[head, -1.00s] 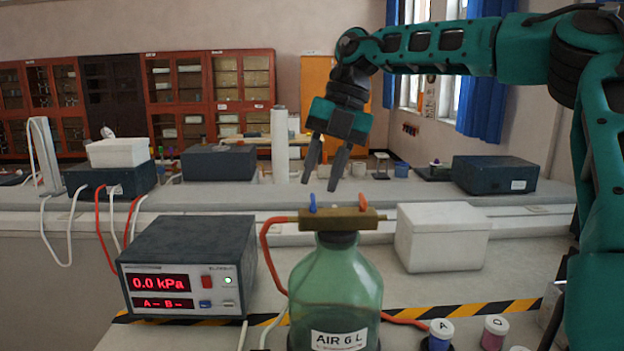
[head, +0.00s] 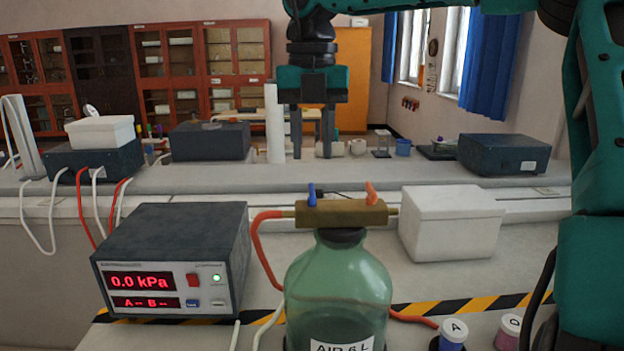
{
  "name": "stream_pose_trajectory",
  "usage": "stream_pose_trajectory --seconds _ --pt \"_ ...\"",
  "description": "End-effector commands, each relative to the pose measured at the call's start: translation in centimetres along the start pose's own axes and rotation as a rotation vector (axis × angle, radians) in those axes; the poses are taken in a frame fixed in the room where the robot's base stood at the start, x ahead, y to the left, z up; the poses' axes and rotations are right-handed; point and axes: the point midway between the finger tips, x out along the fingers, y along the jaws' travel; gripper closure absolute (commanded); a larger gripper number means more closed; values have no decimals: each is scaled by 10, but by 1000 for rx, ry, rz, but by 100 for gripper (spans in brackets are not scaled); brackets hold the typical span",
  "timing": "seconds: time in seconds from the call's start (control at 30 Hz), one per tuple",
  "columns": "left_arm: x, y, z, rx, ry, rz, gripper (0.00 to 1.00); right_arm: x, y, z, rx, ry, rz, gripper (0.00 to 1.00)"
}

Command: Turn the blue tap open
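The blue tap (head: 312,194) stands upright on the left part of a brass block (head: 342,213). An orange tap (head: 371,193) sits on the same block to its right, slightly tilted. The block is on top of a green glass bottle (head: 337,285) with an "AIR 6 L" label, partly cut off by the frame's lower edge. My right gripper (head: 312,156) is open and empty, pointing straight down. In the picture its fingertips are just above the blue tap, with a gap between them. My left gripper is not in view.
A pressure meter (head: 172,262) at the left reads 0.0 kPa. A red hose (head: 262,256) joins the block's left end. A white box (head: 450,224) stands right of the block. Small containers (head: 453,333) labelled A and D stand at lower right.

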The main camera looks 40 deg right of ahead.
Motion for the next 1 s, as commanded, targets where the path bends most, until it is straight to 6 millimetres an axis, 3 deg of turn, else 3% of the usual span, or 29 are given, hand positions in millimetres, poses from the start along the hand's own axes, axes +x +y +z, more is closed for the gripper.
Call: stream_pose_trajectory --seconds 0.1,0.3,0.73,1.0 --pt "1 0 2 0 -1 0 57 26 0 0 0 4 -1 65" --pt "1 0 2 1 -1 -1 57 54 0 0 1 3 0 65" --pt "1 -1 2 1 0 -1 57 64 0 0 1 0 1 65" --pt "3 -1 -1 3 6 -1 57 63 0 0 1 0 1 90"
